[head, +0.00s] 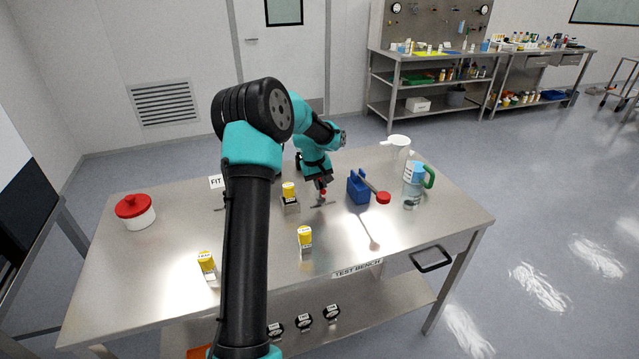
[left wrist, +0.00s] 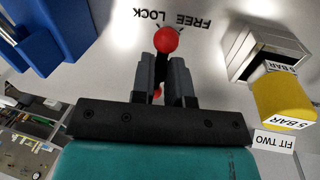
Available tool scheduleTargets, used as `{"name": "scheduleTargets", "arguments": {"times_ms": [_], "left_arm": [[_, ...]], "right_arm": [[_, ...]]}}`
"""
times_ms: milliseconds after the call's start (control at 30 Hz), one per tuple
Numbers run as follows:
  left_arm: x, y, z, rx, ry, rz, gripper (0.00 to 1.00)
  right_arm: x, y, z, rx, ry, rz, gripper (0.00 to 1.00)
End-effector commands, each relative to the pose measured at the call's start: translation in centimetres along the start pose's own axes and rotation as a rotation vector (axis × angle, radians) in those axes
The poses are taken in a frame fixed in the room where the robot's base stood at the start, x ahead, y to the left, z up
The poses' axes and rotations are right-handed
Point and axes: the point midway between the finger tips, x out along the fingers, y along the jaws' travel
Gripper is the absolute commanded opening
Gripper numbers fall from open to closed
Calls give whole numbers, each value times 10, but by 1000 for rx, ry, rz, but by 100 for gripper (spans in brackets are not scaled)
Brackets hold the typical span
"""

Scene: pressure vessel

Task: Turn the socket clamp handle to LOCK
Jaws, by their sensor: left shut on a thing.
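The clamp handle is a thin dark lever with a red ball knob (left wrist: 166,40). In the left wrist view its shaft stands between the fingers of my left gripper (left wrist: 163,80), which are shut on it below the knob. The FREE and LOCK marks (left wrist: 172,19) are printed just beyond the knob. The knob is close to both, and I cannot tell which mark the handle points at. In the head view my left gripper (head: 322,194) is low over the bench, beside the metal socket (head: 290,207). A yellow-capped 5 BAR piece (head: 289,190) stands in the socket.
Other yellow-capped pieces (head: 305,237) (head: 206,263), a red-lidded pot (head: 135,210) and a jug (head: 413,185) stand on the bench.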

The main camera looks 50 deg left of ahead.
Motion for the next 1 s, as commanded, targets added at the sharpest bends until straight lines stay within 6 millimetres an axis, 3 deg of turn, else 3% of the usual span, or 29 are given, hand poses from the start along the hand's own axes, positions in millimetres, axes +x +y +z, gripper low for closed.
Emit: {"name": "scheduleTargets", "arguments": {"times_ms": [300,733,767,1000], "left_arm": [[2,0,3,-117,13,-6,0],[3,0,4,-131,14,-5,0],[3,0,4,-131,14,-5,16],[2,1,2,-128,18,-3,39]], "right_arm": [[0,0,0,0,0,0,43],[0,0,0,0,0,0,43],[0,0,0,0,0,0,43],[0,0,0,0,0,0,43]]}}
